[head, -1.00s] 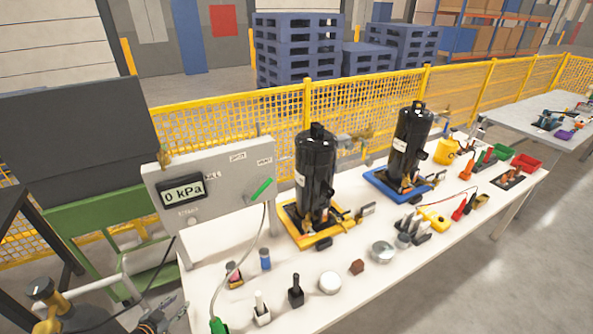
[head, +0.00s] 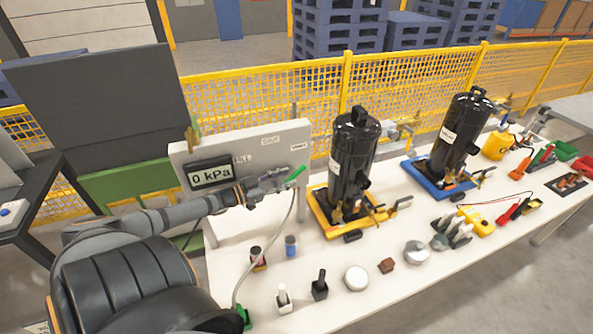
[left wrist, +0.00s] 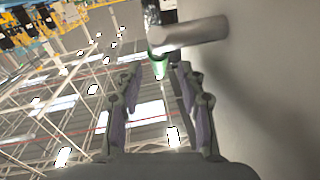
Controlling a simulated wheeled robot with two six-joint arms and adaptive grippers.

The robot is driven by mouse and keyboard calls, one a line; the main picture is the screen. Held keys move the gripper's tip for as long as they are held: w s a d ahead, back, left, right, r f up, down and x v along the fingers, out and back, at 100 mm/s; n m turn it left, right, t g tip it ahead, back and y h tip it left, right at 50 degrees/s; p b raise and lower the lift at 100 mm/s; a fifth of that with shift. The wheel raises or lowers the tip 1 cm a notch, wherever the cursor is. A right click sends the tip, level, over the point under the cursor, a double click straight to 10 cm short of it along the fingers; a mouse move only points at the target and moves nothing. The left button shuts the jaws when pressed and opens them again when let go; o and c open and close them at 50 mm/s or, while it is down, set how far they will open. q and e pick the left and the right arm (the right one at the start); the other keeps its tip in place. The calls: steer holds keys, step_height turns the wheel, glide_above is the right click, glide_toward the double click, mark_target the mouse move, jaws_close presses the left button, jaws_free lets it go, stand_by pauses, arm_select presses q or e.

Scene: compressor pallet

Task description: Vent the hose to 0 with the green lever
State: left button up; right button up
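A grey panel (head: 240,152) stands at the left end of the white table. Its display (head: 210,173) reads 0 kPa. The green lever (head: 297,173) sticks out at the panel's right side, tilted up to the right. It also shows in the left wrist view (left wrist: 157,65). A pale hose (head: 287,228) hangs from below the lever to a green end piece (head: 244,316) at the table's front left. My left gripper (head: 285,180) is at the lever. In the left wrist view its fingers (left wrist: 156,72) are apart, with the lever's green end between or just beyond their tips. Contact cannot be told. My right gripper is not in view.
Two black compressors stand on a yellow tray (head: 325,220) and a blue tray (head: 425,178) right of the panel. Small bottles, stoppers and a white round lid (head: 355,278) lie along the table's front. A yellow mesh fence (head: 270,95) runs behind.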

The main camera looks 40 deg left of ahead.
mark_target(291, 176)
arm_select(q)
steer(key=b+x, duration=0.1)
steer(key=x, duration=0.3)
steer(key=shift+d, duration=0.15)
steer(key=shift+w, duration=0.1)
jaws_close()
